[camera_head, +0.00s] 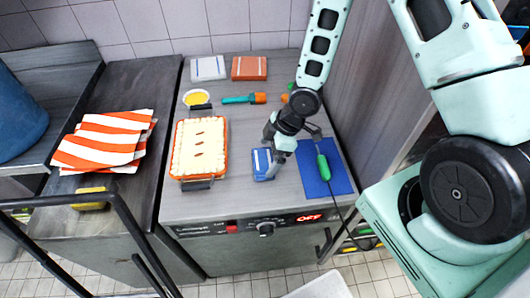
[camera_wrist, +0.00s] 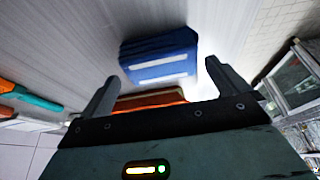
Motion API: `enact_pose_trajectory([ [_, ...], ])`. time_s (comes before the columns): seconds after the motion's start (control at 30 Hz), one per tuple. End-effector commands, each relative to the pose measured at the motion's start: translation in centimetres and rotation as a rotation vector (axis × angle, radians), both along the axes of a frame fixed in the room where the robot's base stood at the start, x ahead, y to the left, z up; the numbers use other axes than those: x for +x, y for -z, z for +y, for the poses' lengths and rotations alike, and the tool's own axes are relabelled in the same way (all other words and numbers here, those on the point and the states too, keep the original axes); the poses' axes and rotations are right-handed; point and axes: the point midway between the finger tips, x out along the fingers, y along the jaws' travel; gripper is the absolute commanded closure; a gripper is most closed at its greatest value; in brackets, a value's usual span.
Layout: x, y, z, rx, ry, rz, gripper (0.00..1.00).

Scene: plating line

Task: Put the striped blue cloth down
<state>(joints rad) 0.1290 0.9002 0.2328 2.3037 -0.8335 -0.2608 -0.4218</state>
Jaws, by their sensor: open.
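The striped blue cloth (camera_head: 262,165) is a small folded blue block with pale stripes. It lies on the grey counter, right of the orange baking dish and left of the blue mat. In the wrist view the cloth (camera_wrist: 160,55) lies on the counter just beyond the fingertips. My gripper (camera_head: 277,151) is low over the counter by the cloth's right side. In the wrist view my gripper (camera_wrist: 161,80) has its fingers wide apart with nothing held between them. The head view partly hides the fingertips, so I cannot tell if they touch the cloth.
A baking dish (camera_head: 174,150) is at left. A blue mat (camera_head: 335,176) bears a green-handled tool (camera_head: 323,166). A pale striped cloth (camera_head: 208,68) and a rust-coloured folded cloth (camera_head: 249,68) lie at the back. An orange-and-white cloth (camera_head: 105,141) lies on the left counter.

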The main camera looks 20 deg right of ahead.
Motion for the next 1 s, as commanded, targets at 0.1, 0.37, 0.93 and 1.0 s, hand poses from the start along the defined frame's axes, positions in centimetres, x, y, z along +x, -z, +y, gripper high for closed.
enact_pose_trajectory([
  [0.1,-0.3,-2.8,-0.8,0.0,0.001,0.0,0.0],
  [0.37,-0.7,-6.1,-2.2,0.0,0.001,0.0,0.0],
  [0.93,-1.1,-15.6,0.1,-0.17,0.145,0.022,0.0],
  [1.0,-2.4,-18.5,1.4,-0.214,0.21,0.038,0.0],
])
